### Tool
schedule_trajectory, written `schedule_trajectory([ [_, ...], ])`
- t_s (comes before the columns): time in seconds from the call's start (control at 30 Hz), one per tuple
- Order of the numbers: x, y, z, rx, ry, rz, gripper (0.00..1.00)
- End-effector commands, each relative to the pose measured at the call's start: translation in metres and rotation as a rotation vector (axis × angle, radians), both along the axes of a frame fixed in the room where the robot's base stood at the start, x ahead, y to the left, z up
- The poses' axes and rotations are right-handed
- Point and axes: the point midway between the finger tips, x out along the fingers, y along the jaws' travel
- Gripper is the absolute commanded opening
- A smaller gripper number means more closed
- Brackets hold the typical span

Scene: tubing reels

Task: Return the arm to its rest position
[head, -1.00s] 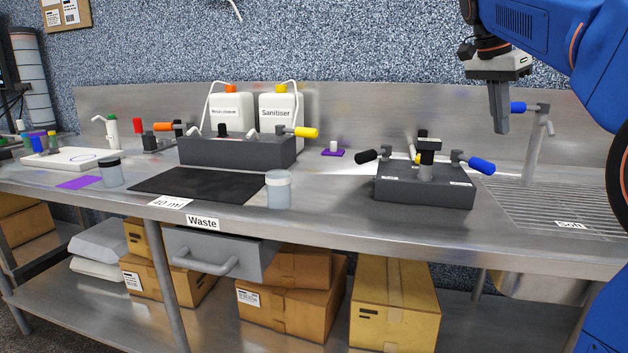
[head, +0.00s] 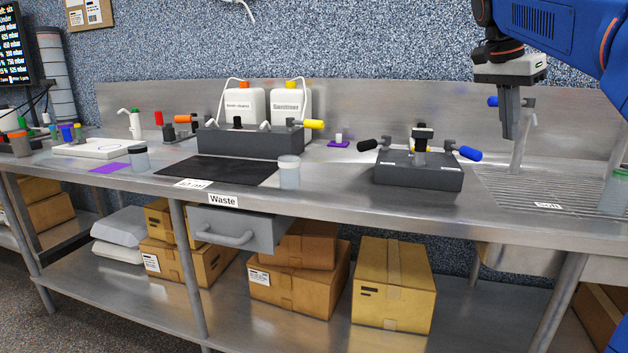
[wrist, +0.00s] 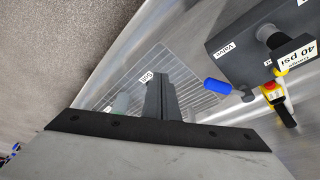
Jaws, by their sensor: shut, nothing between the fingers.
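My gripper (head: 508,130) hangs from my blue arm at the upper right of the head view, pointing down in front of the tap and above the sink grid. Its fingers are together with nothing between them. In the wrist view my gripper (wrist: 158,97) also shows closed, over the drain grid (wrist: 190,75). It touches nothing that I can see.
A dark valve block (head: 418,170) with a blue handle (head: 466,153) stands left of my gripper. A steel tap (head: 522,140) rises behind it. A lidded jar (head: 289,172) and a black mat (head: 220,171) lie further left. The Waste drawer (head: 238,230) sticks out below the bench.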

Motion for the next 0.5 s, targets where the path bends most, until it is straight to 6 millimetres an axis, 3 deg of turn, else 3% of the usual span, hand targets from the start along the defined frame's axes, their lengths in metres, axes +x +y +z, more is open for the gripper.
schedule_trajectory([
  [0.33, -0.033, 0.02, -0.033, 0.011, 0.01, 0.185, 0.0],
  [0.5, -0.064, 0.038, -0.068, 0.018, 0.014, 0.346, 0.0],
])
